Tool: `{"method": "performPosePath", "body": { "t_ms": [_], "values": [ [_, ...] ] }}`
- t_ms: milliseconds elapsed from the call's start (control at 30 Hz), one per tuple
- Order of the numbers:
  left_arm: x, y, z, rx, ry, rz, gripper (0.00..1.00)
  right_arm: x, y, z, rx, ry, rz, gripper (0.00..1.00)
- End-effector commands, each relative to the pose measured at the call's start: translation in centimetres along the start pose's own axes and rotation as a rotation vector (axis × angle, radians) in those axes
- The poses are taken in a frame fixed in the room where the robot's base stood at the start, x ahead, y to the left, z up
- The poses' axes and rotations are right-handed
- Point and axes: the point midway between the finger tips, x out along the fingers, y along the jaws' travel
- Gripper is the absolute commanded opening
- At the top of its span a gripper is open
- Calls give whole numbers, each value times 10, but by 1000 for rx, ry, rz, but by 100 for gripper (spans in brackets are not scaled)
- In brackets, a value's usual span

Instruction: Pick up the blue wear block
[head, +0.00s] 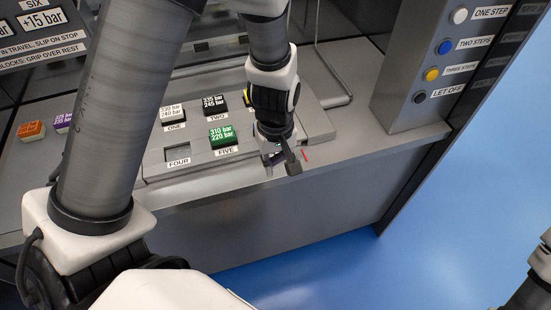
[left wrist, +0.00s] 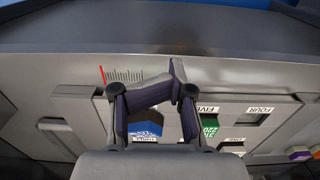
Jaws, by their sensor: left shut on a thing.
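The blue wear block (left wrist: 146,128) shows in the left wrist view between the fingers of my left gripper (left wrist: 165,88). Its face has white print, and a label shows just below it. In the head view my left gripper (head: 280,157) points down at the panel's front edge, right of the green block. My arm and gripper hide most of the block there. Whether the block is clear of the panel, I cannot tell. My right gripper is out of the picture.
The panel holds a green block (head: 222,136) above the label FIVE, white (head: 172,114) and black (head: 214,102) blocks, and an empty recess (head: 178,153) at FOUR. Orange (head: 31,130) and purple (head: 63,121) blocks lie left. A button post (head: 405,80) stands right.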

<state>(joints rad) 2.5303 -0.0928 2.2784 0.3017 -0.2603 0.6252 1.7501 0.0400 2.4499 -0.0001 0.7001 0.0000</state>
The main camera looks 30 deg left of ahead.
Motion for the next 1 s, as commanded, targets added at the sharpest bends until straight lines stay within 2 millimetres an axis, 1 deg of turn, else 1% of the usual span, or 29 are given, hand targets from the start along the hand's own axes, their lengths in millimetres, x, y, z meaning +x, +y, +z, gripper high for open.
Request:
{"method": "performPosePath", "body": {
  "t_ms": [33, 67, 100, 167, 200, 233, 533, 633, 767, 900, 1000],
  "values": [
    [0, 0, 0, 0, 0, 0, 0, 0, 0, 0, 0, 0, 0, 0],
    [0, 0, 0, 0, 0, 0, 27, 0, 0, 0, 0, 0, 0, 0],
    [0, 0, 0, 0, 0, 0, 41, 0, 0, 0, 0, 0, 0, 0],
    [0, 0, 0, 0, 0, 0, 62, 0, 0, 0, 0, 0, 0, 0],
    [0, 0, 0, 0, 0, 0, 77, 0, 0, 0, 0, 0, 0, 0],
    [0, 0, 0, 0, 0, 0, 80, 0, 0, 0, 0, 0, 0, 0],
    [-1, 0, 0, 0, 0, 0, 80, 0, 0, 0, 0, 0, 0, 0],
    [-8, 1, -1, 0, 1, 3, 80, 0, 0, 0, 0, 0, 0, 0],
    [-33, 1, -1, 1, 4, 5, 80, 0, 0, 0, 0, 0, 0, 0],
    [-70, 1, -2, 0, 4, 6, 80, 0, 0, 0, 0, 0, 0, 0],
    [-94, 1, -2, 1, 4, 5, 80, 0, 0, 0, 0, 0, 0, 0]
  ]
}}
